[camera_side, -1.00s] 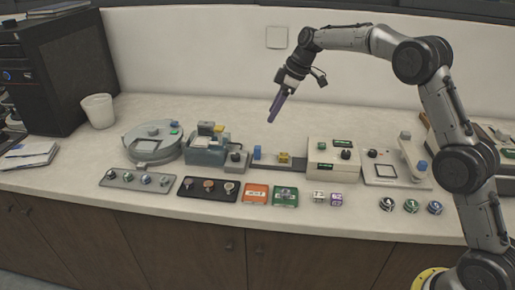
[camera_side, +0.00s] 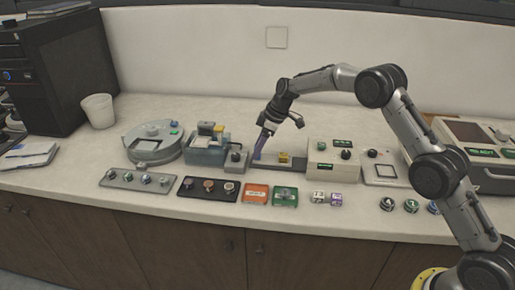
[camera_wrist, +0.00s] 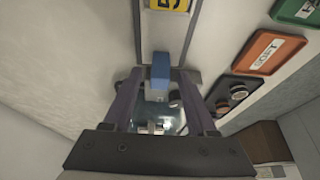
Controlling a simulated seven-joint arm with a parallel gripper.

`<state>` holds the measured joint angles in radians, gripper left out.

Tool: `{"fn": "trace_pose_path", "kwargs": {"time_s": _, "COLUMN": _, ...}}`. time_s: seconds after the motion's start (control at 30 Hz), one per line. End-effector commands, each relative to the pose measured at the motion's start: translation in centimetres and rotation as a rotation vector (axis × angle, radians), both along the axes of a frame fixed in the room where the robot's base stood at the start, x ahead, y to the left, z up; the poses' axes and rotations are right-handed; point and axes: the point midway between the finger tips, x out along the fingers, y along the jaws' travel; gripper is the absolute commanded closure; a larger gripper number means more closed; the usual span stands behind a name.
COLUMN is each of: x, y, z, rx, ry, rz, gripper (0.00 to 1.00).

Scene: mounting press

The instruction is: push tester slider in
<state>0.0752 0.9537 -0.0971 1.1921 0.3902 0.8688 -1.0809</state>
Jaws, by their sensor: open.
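The tester is a beige box (camera_side: 322,173) with a green display and a dark knob. A grey rail (camera_side: 270,165) runs left from it. A yellow block (camera_side: 284,157) sits on the rail, and it also shows at the top of the wrist view (camera_wrist: 168,4). A blue block (camera_wrist: 161,72), apparently the slider's handle, stands near the rail's left end. My gripper (camera_side: 258,152) is low over that end, with open purple fingers. In the wrist view the blue block lies between the fingertips; contact cannot be told. In the side view the fingers largely hide it.
Left of the rail stand a small grey unit (camera_side: 235,161) with a dark knob and a blue-grey machine (camera_side: 205,155). Orange (camera_side: 255,194) and green (camera_side: 286,197) trays lie in front. The counter behind the rail is clear.

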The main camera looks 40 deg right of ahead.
Motion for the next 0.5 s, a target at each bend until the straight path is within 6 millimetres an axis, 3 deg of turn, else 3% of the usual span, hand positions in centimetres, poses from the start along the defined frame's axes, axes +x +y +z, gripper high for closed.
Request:
{"fn": "trace_pose_path", "kwargs": {"time_s": 0.37, "x": 0.18, "y": 0.17, "z": -0.5, "rx": 0.0, "ry": -0.002, "rz": 0.001, "gripper": 0.43}}
{"fn": "trace_pose_path", "kwargs": {"time_s": 0.5, "x": 0.18, "y": 0.17, "z": -0.49, "rx": 0.0, "ry": -0.002, "rz": 0.001, "gripper": 0.66}}
